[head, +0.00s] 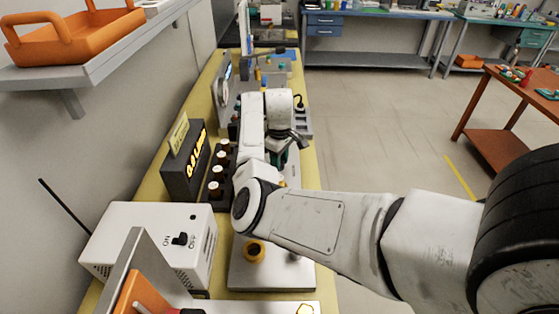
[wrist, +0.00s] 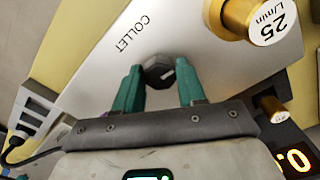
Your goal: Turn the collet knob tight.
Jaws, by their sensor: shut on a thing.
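The collet knob (wrist: 158,72) is a small dark, faceted knob with a pale mark on its face. In the wrist view it sits on a pale panel (wrist: 90,65) beside the printed word COLLET. My gripper (wrist: 159,68) has its two teal fingers on either side of the knob and is shut on it. In the head view my gripper (head: 285,160) is partly hidden behind my arm, low over the bench, and the knob cannot be seen there.
A white switch box (head: 150,245) is nearer.

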